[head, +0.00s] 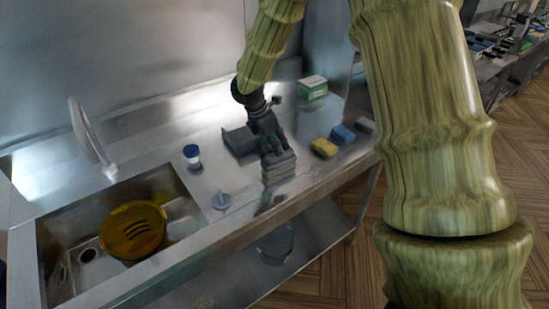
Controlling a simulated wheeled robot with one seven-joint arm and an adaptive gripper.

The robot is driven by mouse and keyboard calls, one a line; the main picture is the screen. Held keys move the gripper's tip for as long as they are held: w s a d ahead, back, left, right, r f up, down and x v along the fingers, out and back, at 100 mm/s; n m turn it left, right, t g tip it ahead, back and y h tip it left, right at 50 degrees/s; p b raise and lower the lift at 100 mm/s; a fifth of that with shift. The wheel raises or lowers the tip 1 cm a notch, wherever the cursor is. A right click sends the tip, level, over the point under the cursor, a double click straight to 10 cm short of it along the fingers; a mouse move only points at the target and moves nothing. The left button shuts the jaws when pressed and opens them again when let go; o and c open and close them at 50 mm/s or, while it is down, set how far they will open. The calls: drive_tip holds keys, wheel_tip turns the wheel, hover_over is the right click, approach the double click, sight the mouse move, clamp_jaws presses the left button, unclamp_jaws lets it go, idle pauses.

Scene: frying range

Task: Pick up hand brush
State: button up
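My gripper (268,138) is low over the steel counter, pointing down, near the counter's middle. A block-like thing with a dark top and paler grey-green layers below, which looks like the hand brush (279,166), is right at the fingertips. The fingers overlap its upper part in this view, and whether they grip it cannot be told.
A yellow sponge (324,148), a blue sponge (343,134) and a green-white box (312,87) lie to the right. A blue-capped jar (192,156) and a grey stopper-like thing (221,201) stand left.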

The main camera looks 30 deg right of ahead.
sight(283, 159)
drive_tip(key=shift+s+d+f, duration=0.2)
drive_tip(key=shift+s+f, duration=0.15)
drive_tip(key=shift+f, duration=0.4)
drive_tip(key=shift+w+d+f+p, duration=0.1)
drive_tip(key=shift+w+f+p, duration=0.15)
drive_tip(key=shift+f, duration=0.35)
drive_tip(key=shift+w+f+p, duration=0.15)
drive_tip(key=shift+w+f, duration=0.15)
drive_tip(key=shift+f, duration=0.3)
drive_tip(key=shift+s+d+f, duration=0.1)
drive_tip(key=shift+s+d, duration=0.15)
drive_tip(key=shift+s, duration=0.05)
drive_tip(key=shift+s+d+f+p, duration=0.15)
drive_tip(key=shift+f+p, duration=0.1)
drive_tip(key=shift+p, duration=0.15)
drive_tip(key=shift+p+x, duration=0.7)
drive_tip(key=shift+x, duration=1.4)
drive_tip(key=c, duration=0.7)
